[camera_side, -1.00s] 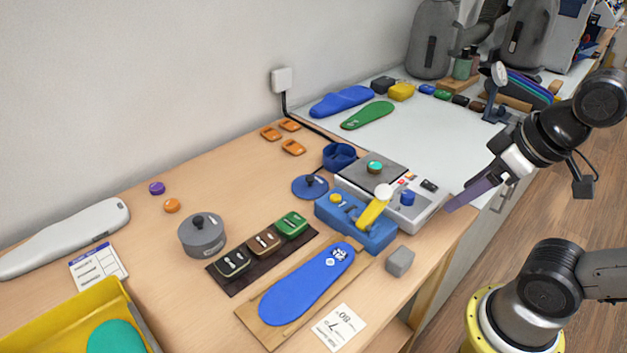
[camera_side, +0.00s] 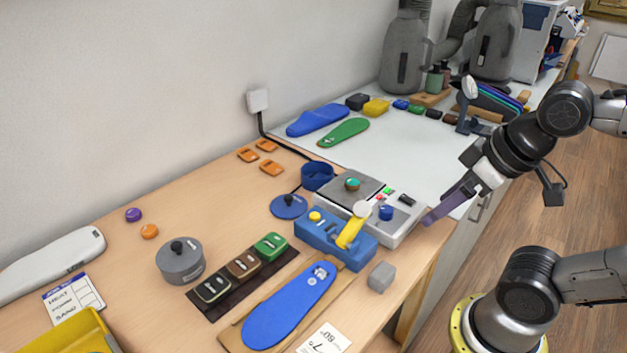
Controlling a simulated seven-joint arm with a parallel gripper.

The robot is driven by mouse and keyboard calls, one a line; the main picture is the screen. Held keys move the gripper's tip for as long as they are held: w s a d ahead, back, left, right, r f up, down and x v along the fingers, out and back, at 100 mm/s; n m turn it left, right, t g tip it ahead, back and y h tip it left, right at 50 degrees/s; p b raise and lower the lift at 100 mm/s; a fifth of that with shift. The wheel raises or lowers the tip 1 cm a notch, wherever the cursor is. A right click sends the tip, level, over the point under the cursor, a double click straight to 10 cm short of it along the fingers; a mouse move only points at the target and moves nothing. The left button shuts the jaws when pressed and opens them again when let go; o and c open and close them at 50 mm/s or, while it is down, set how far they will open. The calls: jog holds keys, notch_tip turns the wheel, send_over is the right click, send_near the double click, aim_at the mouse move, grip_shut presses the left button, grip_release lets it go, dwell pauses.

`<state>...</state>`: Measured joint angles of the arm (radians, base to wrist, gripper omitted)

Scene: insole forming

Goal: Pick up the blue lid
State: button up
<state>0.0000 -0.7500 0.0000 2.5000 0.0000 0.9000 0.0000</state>
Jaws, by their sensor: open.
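The blue lid (camera_side: 289,206) is a flat round disc with a dark knob. It lies on the wooden bench, left of the blue press-like block (camera_side: 335,239) and in front of the open blue pot (camera_side: 317,176). My gripper (camera_side: 428,219) has purple fingers and hangs at the right edge of the bench, beside the grey-white machine (camera_side: 387,212). It is open, well to the right of the lid and apart from it. Nothing shows between its fingers.
A grey lidded pot (camera_side: 180,261), a dark tray (camera_side: 240,287) of small boxes and a blue insole (camera_side: 290,305) on a board stand in front. A black cable runs along the wall behind the blue pot. Bare bench lies left of the lid.

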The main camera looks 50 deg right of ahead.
dwell(0.3)
jog(key=shift+c, duration=0.9)
